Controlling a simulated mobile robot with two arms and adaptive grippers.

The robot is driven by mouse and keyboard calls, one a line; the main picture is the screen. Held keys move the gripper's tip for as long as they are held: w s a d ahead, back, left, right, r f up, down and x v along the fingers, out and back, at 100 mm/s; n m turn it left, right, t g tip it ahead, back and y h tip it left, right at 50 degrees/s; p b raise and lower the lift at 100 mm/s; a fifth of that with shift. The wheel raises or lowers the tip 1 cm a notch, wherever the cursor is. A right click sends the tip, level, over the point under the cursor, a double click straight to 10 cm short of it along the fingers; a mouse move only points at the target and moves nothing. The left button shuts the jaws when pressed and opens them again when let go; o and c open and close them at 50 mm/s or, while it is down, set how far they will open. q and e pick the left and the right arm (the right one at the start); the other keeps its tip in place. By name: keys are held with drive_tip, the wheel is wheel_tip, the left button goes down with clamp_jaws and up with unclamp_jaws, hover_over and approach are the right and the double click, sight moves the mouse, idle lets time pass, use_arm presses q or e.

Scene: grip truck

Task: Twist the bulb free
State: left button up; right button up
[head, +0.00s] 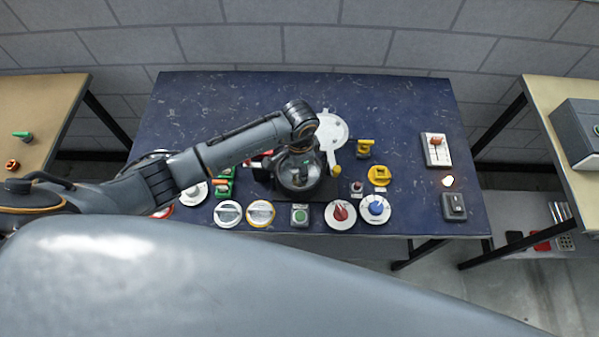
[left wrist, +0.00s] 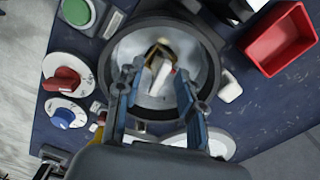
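A round dark-rimmed dish (left wrist: 213,62) with a shiny inside fills the middle of the left wrist view. It also shows below my wrist in the head view (head: 284,184). Inside it is a pale, elongated piece (left wrist: 159,76), perhaps the bulb, beside a dark and gold part (left wrist: 163,48); I cannot tell its exact shape. My left gripper (left wrist: 160,78) is open, with its two blue-padded fingers apart on either side of that pale piece. Contact is not visible. In the head view my left wrist covers most of the gripper. My right gripper is in neither view.
Dials with a red knob (head: 340,213) and a blue knob (head: 375,206), and a green button (head: 299,216), line the front edge. A red bin (left wrist: 280,38) stands close to the dish. A switch box (head: 454,206) and a small bright light (head: 448,181) are at right. The back of the blue table (head: 390,105) is clear.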

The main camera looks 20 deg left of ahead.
use_arm(q)
drive_tip(key=shift+r, duration=0.1)
wheel_tip(320, 180, up, 5)
drive_tip(key=p, duration=0.5)
drive_tip(key=shift+r, duration=0.1)
drive_tip(key=shift+r+p, duration=0.3)
drive_tip(key=shift+r, duration=0.8)
drive_tip(key=shift+s+f, duration=0.1)
